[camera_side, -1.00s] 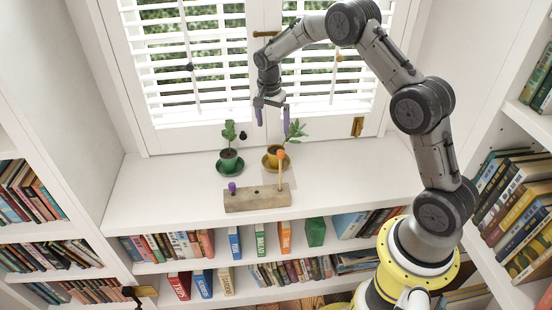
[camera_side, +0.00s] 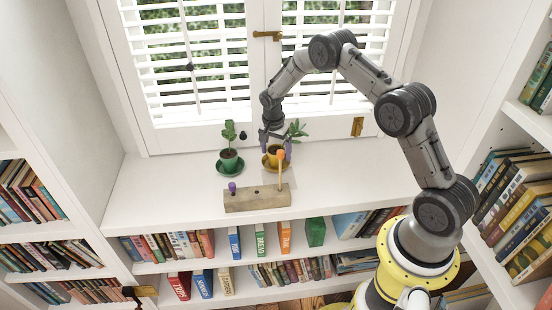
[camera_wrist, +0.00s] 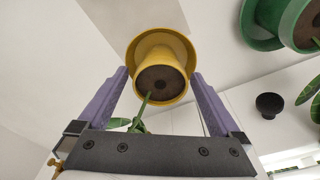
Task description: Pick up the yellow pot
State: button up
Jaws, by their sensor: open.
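The yellow pot (camera_side: 273,155) stands on a yellow saucer (camera_side: 265,164) on the white window shelf, with a green plant leaning to the right. In the wrist view the yellow pot (camera_wrist: 161,84) shows its dark soil and stem, with the saucer (camera_wrist: 160,42) beyond it. My gripper (camera_side: 276,147) is down at the pot, its purple fingers on either side of it. In the wrist view my gripper (camera_wrist: 161,85) is open, with the pot between the fingertips and a narrow gap visible at each side. Contact cannot be made out.
A green pot (camera_side: 229,159) with a plant stands on a green saucer to the left. A wooden block (camera_side: 255,199) with a purple knob and an orange-topped peg lies in front. A dark knob (camera_wrist: 269,105) is nearby. The shelf's left part is clear.

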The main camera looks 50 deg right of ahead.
jog(key=shift+f, duration=0.25)
jog(key=shift+w+d+r, duration=0.1)
grip_shut()
dwell(0.3)
jog(key=shift+r, duration=0.55)
notch_tip(320, 180, up, 2)
jog(key=shift+r, duration=0.1)
jog(key=s+a+r, duration=0.2)
jog(key=s+r, duration=0.4)
jog(key=s+a+r, duration=0.2)
jog(key=s+r, duration=0.4)
jog(key=s, duration=0.1)
jog(key=shift+s+a+r, duration=0.15)
jog(key=shift+a+r, duration=0.1)
jog(key=shift+r, duration=0.1)
